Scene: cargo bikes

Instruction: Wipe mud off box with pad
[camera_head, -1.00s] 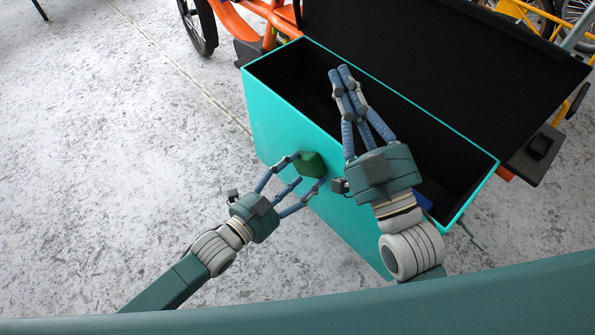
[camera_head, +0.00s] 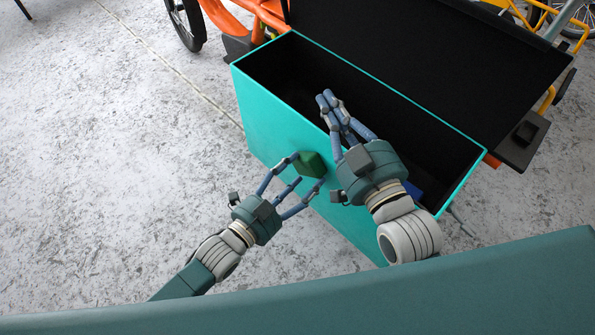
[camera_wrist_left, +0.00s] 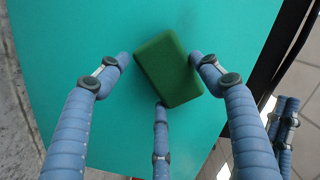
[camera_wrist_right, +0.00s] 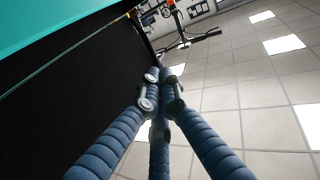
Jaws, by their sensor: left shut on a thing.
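The turquoise box (camera_head: 262,122) stands open, with a dark inside and its long outer wall facing me. My left gripper (camera_head: 305,173) is shut on a green pad (camera_head: 309,161) at that outer wall. In the left wrist view the pad (camera_wrist_left: 168,70) sits between the fingertips, tilted, against the turquoise face (camera_wrist_left: 75,35); whether it touches cannot be told. No mud shows on the visible parts of the wall; the pad and arms hide some of it. My right gripper (camera_head: 328,98) is over the box opening, its fingers drawn together and empty.
The black lid (camera_head: 425,50) is raised behind the box. A blue thing (camera_head: 411,189) shows inside, near the right end. An orange bike frame (camera_head: 240,20) and a wheel (camera_head: 187,22) are at the back. Grey floor (camera_head: 90,150) on the left is clear.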

